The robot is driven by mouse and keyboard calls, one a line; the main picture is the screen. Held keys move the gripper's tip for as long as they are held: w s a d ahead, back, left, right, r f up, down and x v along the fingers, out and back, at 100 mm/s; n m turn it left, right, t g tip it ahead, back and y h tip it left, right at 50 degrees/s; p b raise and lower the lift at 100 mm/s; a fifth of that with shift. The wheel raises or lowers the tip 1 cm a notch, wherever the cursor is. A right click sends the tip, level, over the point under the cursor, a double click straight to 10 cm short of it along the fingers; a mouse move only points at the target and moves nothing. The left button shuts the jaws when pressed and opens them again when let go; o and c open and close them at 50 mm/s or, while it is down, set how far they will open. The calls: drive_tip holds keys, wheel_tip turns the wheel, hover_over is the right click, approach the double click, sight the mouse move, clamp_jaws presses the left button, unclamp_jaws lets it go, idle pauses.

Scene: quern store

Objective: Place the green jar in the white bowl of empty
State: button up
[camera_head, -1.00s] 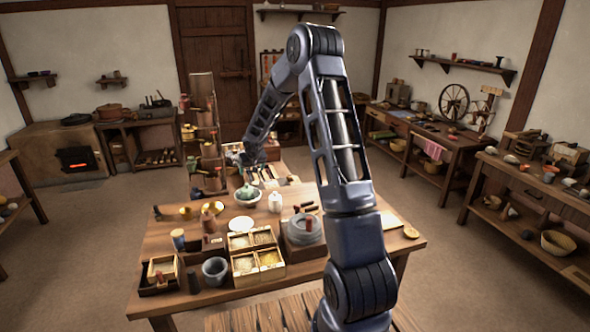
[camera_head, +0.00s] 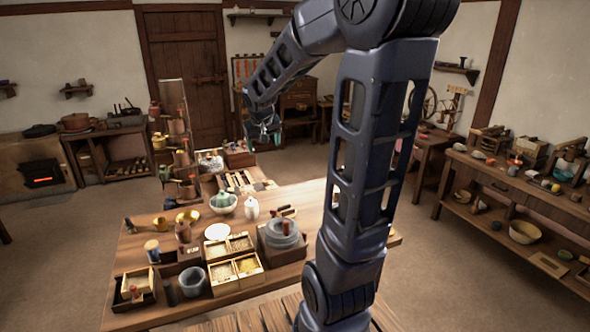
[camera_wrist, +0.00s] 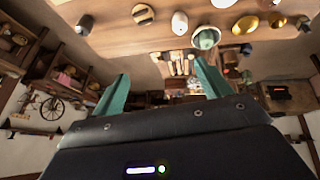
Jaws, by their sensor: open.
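The green jar (camera_head: 222,199) sits inside the white bowl (camera_head: 224,210), toward the far side of the wooden table. The jar also shows in the wrist view (camera_wrist: 206,40), within the bowl's pale rim. My gripper (camera_head: 264,135) is open and empty, raised in the air beyond and above the bowl, apart from it. In the wrist view, my gripper's two green fingers (camera_wrist: 160,72) stand wide apart with nothing between them. The jar's lower part is hidden by the bowl's wall.
A white bottle (camera_head: 251,208) stands just right of the bowl. Brass bowls (camera_head: 188,216), a white plate (camera_head: 217,232), compartment boxes (camera_head: 247,265) and a grey mortar (camera_head: 192,280) crowd the table. A tiered rack (camera_head: 175,140) stands behind. The table's right part looks clearer.

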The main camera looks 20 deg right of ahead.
drive_tip(key=s+d+r+y, duration=0.1)
drive_tip(key=s, duration=2.3)
drive_tip(key=shift+s+r+g+y, duration=0.25)
drive_tip(key=shift+s+g+y, duration=0.05)
drive_tip(key=shift+y, duration=0.1)
